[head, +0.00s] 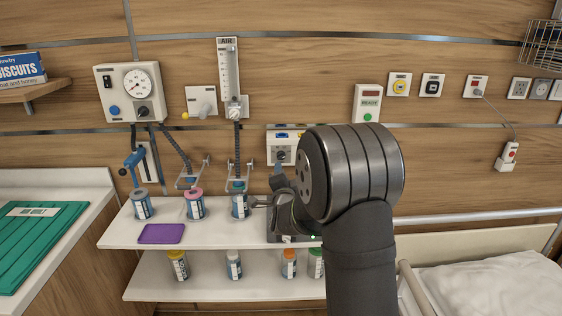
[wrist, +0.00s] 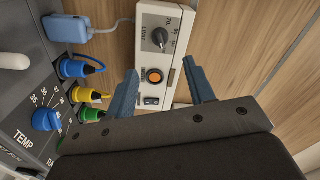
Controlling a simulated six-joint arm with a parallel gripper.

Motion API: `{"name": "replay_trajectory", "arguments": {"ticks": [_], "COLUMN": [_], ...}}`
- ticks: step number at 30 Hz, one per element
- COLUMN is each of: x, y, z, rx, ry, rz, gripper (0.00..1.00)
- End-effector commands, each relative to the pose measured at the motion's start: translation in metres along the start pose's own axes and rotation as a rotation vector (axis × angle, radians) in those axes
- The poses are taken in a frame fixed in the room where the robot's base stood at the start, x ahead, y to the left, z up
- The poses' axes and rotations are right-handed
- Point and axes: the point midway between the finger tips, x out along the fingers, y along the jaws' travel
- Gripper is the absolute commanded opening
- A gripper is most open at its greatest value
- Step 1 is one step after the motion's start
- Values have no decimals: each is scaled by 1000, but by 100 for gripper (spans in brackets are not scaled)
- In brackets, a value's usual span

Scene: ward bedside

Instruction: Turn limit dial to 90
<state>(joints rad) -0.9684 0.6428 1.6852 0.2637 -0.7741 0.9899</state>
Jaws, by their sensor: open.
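The limit dial (wrist: 160,37) is a dark grey knob on the white box (wrist: 146,56) in the wrist view. Small marks surround it, too small to read surely, so I cannot tell its exact setting. An orange button (wrist: 154,76) and a small dark switch (wrist: 152,101) sit below it on the same box. My gripper (wrist: 159,66) is open, its blue fingers apart to either side of the box in the picture, with nothing between them held. The dial lies beyond the fingertips, apart from them. In the head view my gripper (head: 279,184) is partly hidden by my arm.
A grey unit with a blue TEMP knob (wrist: 46,119) and coloured plugs (wrist: 88,95) is left of the fingers in the wrist view. A blue clip-like piece (wrist: 68,28) is above it. In the head view, a blue-labelled jar (head: 240,205) stands on the shelf near my gripper.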

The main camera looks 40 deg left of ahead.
Motion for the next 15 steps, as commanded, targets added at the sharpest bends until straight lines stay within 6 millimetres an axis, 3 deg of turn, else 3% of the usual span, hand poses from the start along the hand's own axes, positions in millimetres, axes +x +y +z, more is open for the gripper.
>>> {"name": "replay_trajectory", "arguments": {"ticks": [9, 15], "x": [63, 92], "y": [0, 0], "z": [0, 0], "rx": [-1, -2], "ry": [0, 0], "rz": [-1, -1], "gripper": [49, 49]}}
